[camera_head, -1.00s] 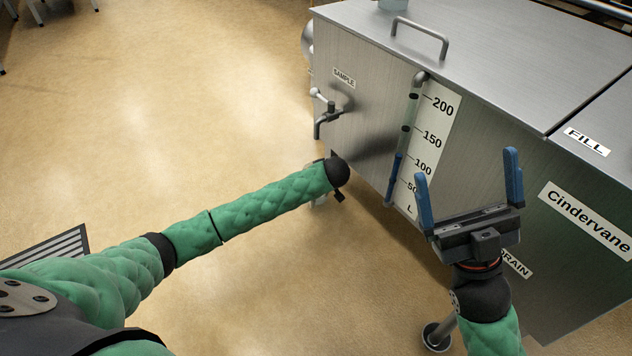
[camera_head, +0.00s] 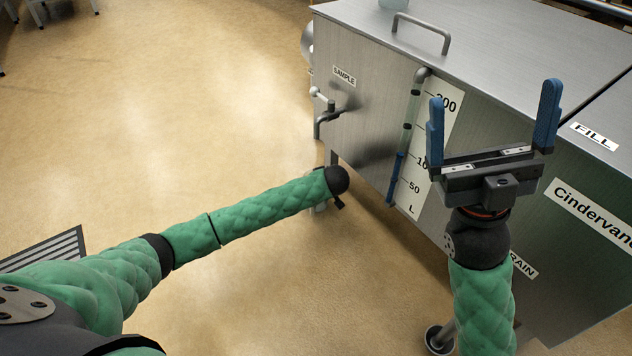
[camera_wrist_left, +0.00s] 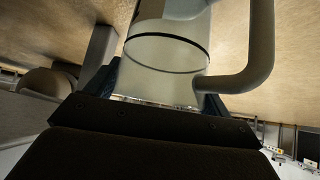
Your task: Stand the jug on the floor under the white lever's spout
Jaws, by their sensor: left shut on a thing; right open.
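The jug (camera_wrist_left: 165,62) fills the upper middle of the left wrist view, a pale cylinder with a dark line round it and a handle (camera_wrist_left: 262,60) on the right. My left gripper (camera_wrist_left: 160,98) is shut on it, a blue finger on each side. In the head view the left wrist (camera_head: 338,180) hides the gripper and most or all of the jug, below the tap. The white lever (camera_head: 319,93) sits on the tank's left face, above its down-turned metal spout (camera_head: 317,129). My right gripper (camera_head: 494,95) is open and empty before the tank.
A striped grille (camera_head: 50,250) lies at lower left.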

